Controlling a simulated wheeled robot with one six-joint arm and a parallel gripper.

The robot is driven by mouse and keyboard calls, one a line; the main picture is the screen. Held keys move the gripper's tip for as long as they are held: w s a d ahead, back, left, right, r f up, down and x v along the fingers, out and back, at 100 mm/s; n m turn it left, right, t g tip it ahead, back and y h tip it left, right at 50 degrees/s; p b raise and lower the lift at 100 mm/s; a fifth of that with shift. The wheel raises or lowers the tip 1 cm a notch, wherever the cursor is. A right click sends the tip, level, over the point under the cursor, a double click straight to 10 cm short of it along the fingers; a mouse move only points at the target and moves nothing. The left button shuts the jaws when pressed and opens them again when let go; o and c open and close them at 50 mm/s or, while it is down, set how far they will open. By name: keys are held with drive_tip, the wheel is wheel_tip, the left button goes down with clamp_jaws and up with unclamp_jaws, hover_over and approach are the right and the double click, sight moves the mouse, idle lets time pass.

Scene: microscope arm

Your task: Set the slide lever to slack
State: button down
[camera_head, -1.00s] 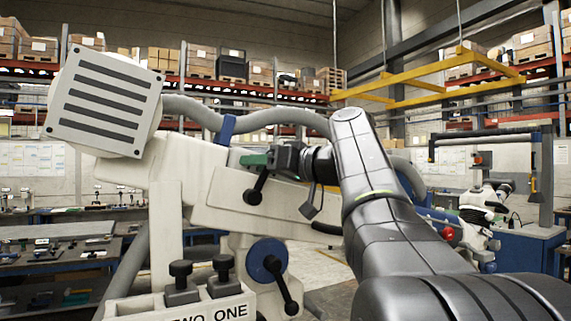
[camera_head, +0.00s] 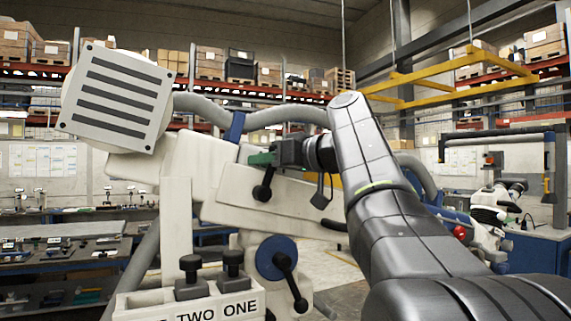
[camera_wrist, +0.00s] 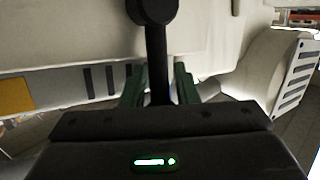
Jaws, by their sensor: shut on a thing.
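A short black lever with a round end (camera_head: 262,192) sits on the slanted cream arm of the microscope stand (camera_head: 290,206). My gripper (camera_head: 258,159) has green fingers and is shut on this lever, above its round end in the head view. In the wrist view the black lever (camera_wrist: 157,62) runs between the green fingers, with its round end at the top. A second black lever (camera_head: 290,279) on a blue disc (camera_head: 276,256) stands lower down, apart from my gripper. No slack marking for the held lever is readable.
A cream panel (camera_head: 243,308) lettered "TWO ONE" carries black knobs (camera_head: 233,262) below. A striped box (camera_head: 117,97) and grey hoses (camera_head: 285,116) sit above the stand. Benches (camera_head: 60,250) with parts are at left, and another microscope (camera_head: 492,205) is at right.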

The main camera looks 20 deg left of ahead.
drive_tip(key=shift+r, duration=0.1)
drive_tip(key=c, duration=1.2)
unclamp_jaws()
drive_tip(key=shift+s, duration=0.1)
drive_tip(key=shift+o, duration=0.2)
drive_tip(key=shift+d, duration=0.3)
drive_tip(key=b+v, duration=0.3)
drive_tip(key=v, duration=1)
drive_tip(key=shift+p+x, duration=1.5)
drive_tip(key=shift+x, duration=5.3)
